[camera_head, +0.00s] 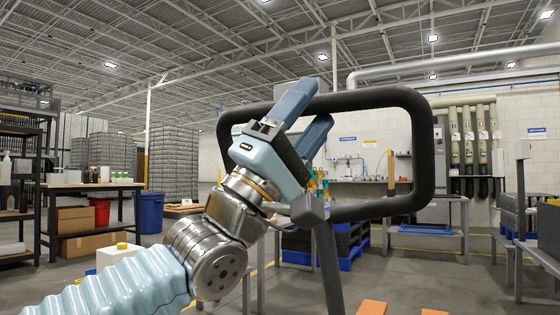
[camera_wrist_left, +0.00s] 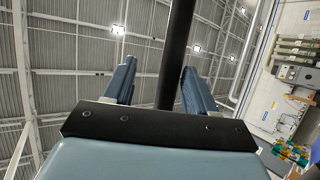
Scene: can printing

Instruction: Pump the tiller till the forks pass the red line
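The tiller is a black rounded loop handle (camera_head: 428,150) on a dark grey shaft (camera_head: 328,270) that runs down out of the head view. My left gripper (camera_head: 315,103) is at the loop's upper bar, with its two blue fingers apart and one on each side of the bar. In the left wrist view the black bar (camera_wrist_left: 178,50) passes between the fingers, nearer the right finger, with a clear gap to the left one. Two orange pieces (camera_head: 372,307) show at the bottom edge; I cannot tell whether they are the forks. No red line shows. My right gripper is out of view.
A workbench (camera_head: 90,186) with cardboard boxes (camera_head: 75,225) below and a blue bin (camera_head: 151,212) stand at the left. Blue pallets (camera_head: 350,258) and a grey table (camera_head: 430,237) stand behind the tiller. Grey frames stand at the right. Open floor lies between.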

